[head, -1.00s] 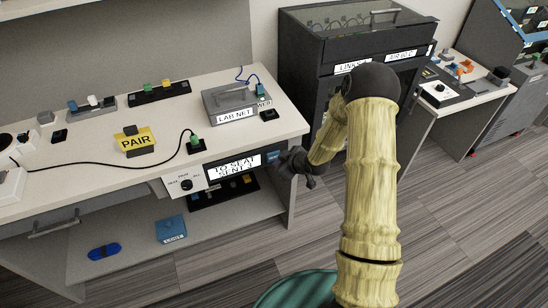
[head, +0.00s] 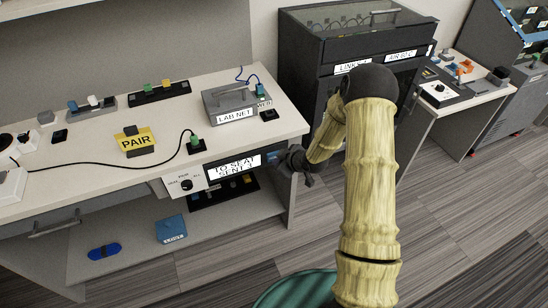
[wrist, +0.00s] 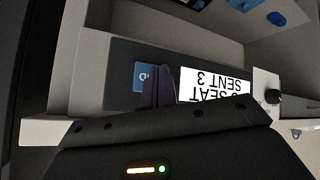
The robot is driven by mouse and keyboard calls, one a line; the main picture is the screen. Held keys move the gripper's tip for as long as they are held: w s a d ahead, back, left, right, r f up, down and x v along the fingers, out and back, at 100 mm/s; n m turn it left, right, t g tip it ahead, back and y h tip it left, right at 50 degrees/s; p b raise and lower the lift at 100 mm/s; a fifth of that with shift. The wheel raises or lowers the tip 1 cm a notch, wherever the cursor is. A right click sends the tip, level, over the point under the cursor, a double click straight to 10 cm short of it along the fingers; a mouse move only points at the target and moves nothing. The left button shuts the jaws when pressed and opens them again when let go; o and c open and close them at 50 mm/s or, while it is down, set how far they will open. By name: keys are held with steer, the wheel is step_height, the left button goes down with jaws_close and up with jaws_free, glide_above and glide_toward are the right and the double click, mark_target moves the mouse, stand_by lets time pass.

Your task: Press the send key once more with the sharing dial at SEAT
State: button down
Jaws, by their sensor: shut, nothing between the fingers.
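The desk-front panel has a white display (head: 234,165) reading TO SEAT, with a SENT line below. The wrist view shows the display (wrist: 212,87) upside down, with SENT 3 legible. The sharing dial (head: 186,185) is a dark knob on a white plate left of the display; it also shows in the wrist view (wrist: 272,97). The blue send key (wrist: 140,76) sits beside the display in the wrist view, partly covered by my fingers. My gripper (head: 283,157) is shut and empty, its tips (wrist: 158,72) in front of the key's edge. I cannot tell whether they touch it.
A grey LAB NET box (head: 232,104), a yellow PAIR sign (head: 134,139) and a green plug (head: 195,141) with a black cable are on the desktop. A dark cabinet (head: 310,70) stands right of the desk. A blue box (head: 171,228) lies on the lower shelf.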

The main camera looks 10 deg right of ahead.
steer(key=shift+w+a, duration=0.1)
steer(key=shift+w, duration=0.3)
stand_by(0.8)
steer(key=shift+s, duration=0.15)
steer(key=shift+s+d, duration=0.2)
steer(key=shift+s, duration=0.45)
steer(key=shift+s, duration=0.1)
steer(key=s, duration=0.2)
steer(key=s+d+b, duration=0.1)
steer(key=s, duration=0.1)
steer(key=shift+s+d, duration=0.1)
steer(key=shift+s, duration=0.25)
stand_by(0.7)
